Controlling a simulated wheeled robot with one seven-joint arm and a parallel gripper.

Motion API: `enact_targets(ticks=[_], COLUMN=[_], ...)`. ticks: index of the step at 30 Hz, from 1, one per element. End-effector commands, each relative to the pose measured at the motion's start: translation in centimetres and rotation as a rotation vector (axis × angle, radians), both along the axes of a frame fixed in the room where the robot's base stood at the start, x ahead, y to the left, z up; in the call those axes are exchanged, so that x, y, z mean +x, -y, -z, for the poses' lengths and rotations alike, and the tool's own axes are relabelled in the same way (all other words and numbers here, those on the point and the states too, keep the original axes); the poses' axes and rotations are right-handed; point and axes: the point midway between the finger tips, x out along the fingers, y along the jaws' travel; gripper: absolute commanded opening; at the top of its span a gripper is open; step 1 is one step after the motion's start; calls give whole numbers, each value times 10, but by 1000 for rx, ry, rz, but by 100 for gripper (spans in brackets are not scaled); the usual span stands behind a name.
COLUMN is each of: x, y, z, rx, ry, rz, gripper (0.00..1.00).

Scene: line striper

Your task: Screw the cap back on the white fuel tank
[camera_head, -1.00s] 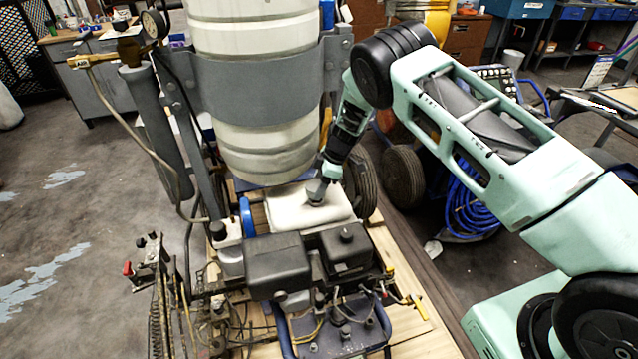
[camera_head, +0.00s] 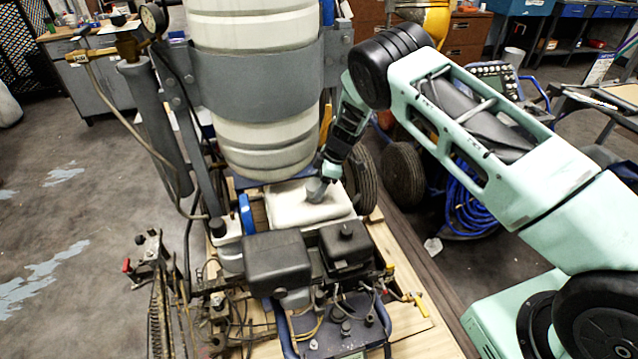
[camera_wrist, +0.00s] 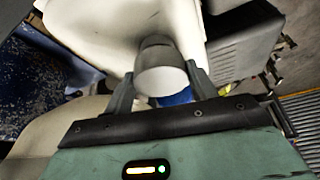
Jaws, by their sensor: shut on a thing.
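The white fuel tank (camera_head: 290,208) sits on the machine behind the black engine housings. It also fills the upper part of the wrist view (camera_wrist: 100,28). The grey round cap (camera_wrist: 163,72) is between the two fingers of my gripper (camera_wrist: 160,90), which is shut on it. In the head view the cap (camera_head: 316,190) is at the top of the tank, below my gripper (camera_head: 318,184). The tank's opening is hidden, and I cannot tell whether the cap is seated on its thread.
A large cream drum (camera_head: 262,100) in a grey bracket (camera_head: 255,92) stands close behind and left of my gripper. Black engine housings (camera_head: 278,262) lie in front of the tank. A tyre (camera_head: 361,180) stands just right of my gripper.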

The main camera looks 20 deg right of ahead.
Motion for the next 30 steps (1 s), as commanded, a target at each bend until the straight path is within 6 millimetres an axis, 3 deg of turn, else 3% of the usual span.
enact_targets(ticks=[30], x=[0], y=[0], z=[15], rx=[-1], ry=[0], rz=[-1], gripper=[31])
